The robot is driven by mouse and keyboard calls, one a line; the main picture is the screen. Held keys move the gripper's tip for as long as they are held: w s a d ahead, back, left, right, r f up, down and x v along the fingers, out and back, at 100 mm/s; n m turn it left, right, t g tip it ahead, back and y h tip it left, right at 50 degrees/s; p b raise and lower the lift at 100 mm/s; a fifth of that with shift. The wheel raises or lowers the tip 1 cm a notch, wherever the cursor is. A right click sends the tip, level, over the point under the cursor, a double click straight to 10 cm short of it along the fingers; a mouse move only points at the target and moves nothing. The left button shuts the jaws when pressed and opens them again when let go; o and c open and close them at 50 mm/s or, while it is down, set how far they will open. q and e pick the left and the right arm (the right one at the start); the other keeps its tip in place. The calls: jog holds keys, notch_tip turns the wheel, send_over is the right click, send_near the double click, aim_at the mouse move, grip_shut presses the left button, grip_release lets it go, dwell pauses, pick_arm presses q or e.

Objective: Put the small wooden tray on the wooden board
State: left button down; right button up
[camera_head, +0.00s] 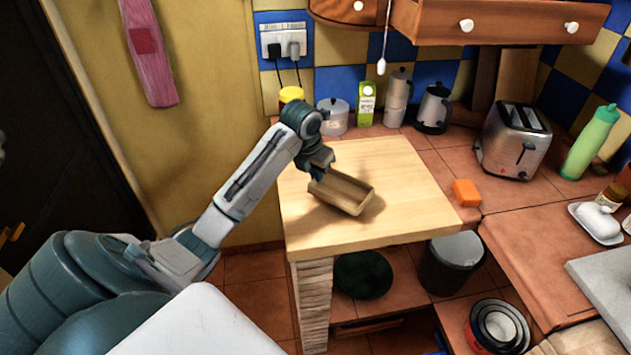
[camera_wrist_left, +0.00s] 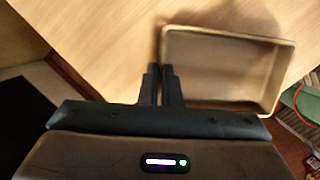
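The small wooden tray (camera_head: 345,193) is a shallow, open, empty rectangle, right side up and slightly tilted in the head view. It is over the pale wooden board (camera_head: 415,213), with its shadow on the board; I cannot tell whether it touches. My left gripper (camera_head: 317,172) is at the tray's left end. In the left wrist view, the two fingers (camera_wrist_left: 162,88) are close together around the near left wall of the tray (camera_wrist_left: 222,73), and the board (camera_wrist_left: 95,35) shows behind. My right gripper is in neither view.
Behind the board stand a lidded pot (camera_head: 333,117), a green-white carton (camera_head: 366,104) and moka pots (camera_head: 398,97). An orange block (camera_head: 466,192) and a toaster (camera_head: 515,140) are to the right. The board's front part is clear.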

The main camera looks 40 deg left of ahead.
aim_at(316, 183)
pick_arm(q)
notch_tip(316, 183, down, 3)
jog(key=shift+d+f+p, duration=0.1)
jog(key=shift+p, duration=0.45)
jog(key=shift+f, duration=0.1)
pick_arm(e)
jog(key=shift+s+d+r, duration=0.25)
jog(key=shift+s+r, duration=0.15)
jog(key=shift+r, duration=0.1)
pick_arm(q)
jog(key=shift+f, duration=0.1)
jog(key=c, duration=1.6)
grip_release()
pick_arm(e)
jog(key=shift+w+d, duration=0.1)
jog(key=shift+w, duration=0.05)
